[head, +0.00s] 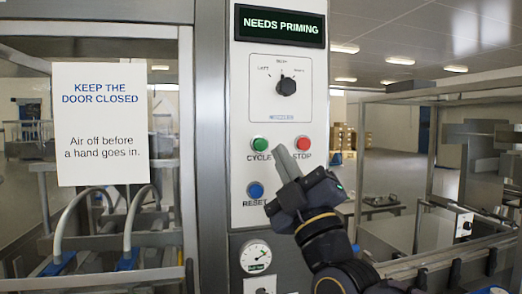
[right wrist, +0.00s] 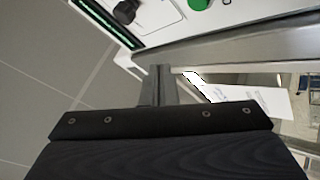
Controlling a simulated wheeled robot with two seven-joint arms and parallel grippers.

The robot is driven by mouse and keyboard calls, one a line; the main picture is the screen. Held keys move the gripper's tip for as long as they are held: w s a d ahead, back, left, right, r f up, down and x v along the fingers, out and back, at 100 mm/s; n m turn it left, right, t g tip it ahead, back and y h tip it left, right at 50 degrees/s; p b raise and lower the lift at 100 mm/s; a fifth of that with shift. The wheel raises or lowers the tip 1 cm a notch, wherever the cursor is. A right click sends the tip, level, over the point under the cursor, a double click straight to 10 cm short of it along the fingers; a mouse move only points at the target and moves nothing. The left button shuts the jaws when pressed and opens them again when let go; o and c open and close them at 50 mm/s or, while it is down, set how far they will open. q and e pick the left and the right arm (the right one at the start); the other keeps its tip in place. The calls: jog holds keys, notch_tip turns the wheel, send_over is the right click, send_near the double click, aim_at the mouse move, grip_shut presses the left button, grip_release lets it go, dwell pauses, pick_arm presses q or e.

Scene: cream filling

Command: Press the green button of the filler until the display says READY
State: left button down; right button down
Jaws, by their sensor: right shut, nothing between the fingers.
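The filler's control panel (head: 240,195) stands upright in the middle of the head view. Its display (head: 280,25) reads NEEDS PRIMING. The green button (head: 259,144) is labelled CYCLE; it also shows at the top of the right wrist view (right wrist: 198,4). My right gripper (head: 282,152) is shut and empty, its fingertips just right of the green button, between it and the red STOP button (head: 303,143). I cannot tell how far the tips are from the panel. My left gripper is not in view.
A black selector knob (head: 286,86) is above the buttons. A blue RESET button (head: 256,190) and a gauge (head: 255,257) are below. A door sign (head: 100,125) hangs at the left. Metal frames (head: 440,185) stand at the right.

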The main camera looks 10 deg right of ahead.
aim_at(260, 145)
jog(key=shift+s+r, duration=0.1)
jog(key=shift+r, duration=0.15)
jog(key=shift+w+a+p, duration=0.2)
jog(key=shift+w+p, duration=1.2)
jog(key=shift+w, duration=3.05)
jog(key=shift+w, duration=0.15)
jog(key=shift+w+f, duration=0.1)
jog(key=shift+w, duration=0.2)
